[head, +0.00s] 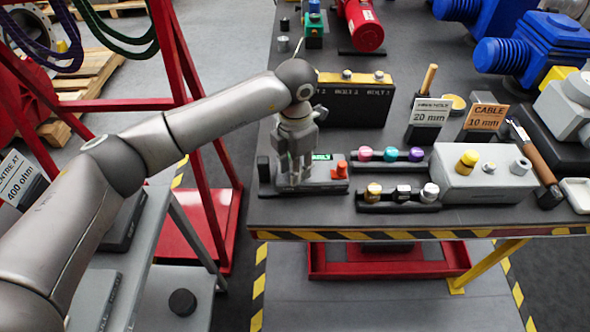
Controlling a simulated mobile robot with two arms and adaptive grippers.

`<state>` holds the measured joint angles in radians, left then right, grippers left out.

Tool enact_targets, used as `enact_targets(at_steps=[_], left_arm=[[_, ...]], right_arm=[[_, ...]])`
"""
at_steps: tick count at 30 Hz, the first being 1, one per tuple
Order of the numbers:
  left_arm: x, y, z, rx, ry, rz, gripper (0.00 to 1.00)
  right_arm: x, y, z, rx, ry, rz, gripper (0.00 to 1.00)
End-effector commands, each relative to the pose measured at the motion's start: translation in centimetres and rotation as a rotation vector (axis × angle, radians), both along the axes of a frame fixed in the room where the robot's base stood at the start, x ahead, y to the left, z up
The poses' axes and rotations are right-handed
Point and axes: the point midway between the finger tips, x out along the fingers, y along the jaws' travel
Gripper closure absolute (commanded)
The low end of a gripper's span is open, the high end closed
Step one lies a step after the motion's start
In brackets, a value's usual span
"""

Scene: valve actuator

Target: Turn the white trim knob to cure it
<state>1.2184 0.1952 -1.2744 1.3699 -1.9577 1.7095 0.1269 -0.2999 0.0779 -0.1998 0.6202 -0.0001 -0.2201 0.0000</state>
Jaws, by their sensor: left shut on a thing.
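My left gripper (296,180) points down onto the left part of a low grey device (325,186) at the front left of the bench. Its fingers are shut on a small part on top of the device, which I take to be the white trim knob; the fingers hide most of it, so its angle cannot be read. The device has a small green display (321,157) behind and an orange-red knob (341,169) at its right end. My right gripper is not in view.
To the right are a rack of coloured knobs (390,155), a rack with gold, black and white knobs (398,197) and a grey box (480,180) with knobs. A black box with a yellow top (355,100) stands behind. The striped bench edge (400,234) is in front.

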Motion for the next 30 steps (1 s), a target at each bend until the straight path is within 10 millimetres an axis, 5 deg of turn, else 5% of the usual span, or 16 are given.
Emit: enact_targets(at_steps=[12, 29, 30], left_arm=[[-0.1, -0.1, -0.1, 0.001, -0.001, 0.211, 0.96], [-0.1, -0.1, 0.1, 0.000, -0.001, 0.248, 0.96], [-0.1, -0.1, 0.1, 0.000, -0.001, 0.248, 0.71]], right_arm=[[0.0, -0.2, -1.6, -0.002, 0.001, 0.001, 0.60], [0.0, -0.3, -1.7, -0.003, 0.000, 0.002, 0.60], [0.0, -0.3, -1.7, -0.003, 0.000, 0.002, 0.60]])
